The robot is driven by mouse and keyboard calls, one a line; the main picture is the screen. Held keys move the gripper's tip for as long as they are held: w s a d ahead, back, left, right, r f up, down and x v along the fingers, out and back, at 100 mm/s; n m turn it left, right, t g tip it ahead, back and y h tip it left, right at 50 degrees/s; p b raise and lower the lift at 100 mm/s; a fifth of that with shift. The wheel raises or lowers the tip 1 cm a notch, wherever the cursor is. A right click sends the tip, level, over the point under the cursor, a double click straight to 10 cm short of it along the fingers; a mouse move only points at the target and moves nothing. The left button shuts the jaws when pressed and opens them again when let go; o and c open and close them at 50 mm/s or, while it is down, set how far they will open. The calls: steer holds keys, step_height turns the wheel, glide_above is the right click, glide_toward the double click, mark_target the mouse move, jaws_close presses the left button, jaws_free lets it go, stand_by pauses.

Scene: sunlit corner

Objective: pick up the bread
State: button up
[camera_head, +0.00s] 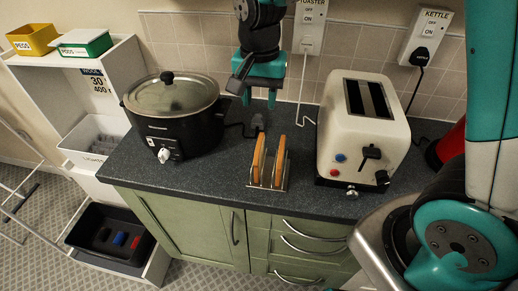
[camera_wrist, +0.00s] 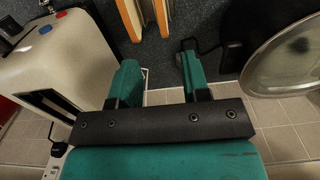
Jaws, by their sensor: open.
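Two slices of bread stand upright side by side in a metal rack on the dark counter: a left slice (camera_head: 259,158) and a right slice (camera_head: 280,161). The rack (camera_head: 268,187) shows its wire base below them. In the wrist view the slices (camera_wrist: 130,16) are at the top edge, partly cut off, beyond my fingertips. My gripper (camera_head: 259,98) hangs above the back of the counter, behind the rack, near the tiled wall. Its teal fingers (camera_wrist: 160,66) are apart, with nothing between them.
A black slow cooker (camera_head: 172,115) with a lid stands left of the rack. A cream toaster (camera_head: 361,130) stands close on the right. A plug (camera_head: 257,122) and cable lie behind the rack. Bare counter (camera_head: 215,182) lies left of the rack.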

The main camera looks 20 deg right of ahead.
mark_target(260, 142)
step_height(260, 142, down, 11)
steer(key=shift+r+p, duration=0.2)
steer(key=shift+p, duration=0.95)
steer(key=shift+w+f+p, duration=0.15)
steer(key=shift+f+p, duration=1.1)
steer(key=shift+f, duration=1.45)
jaws_close()
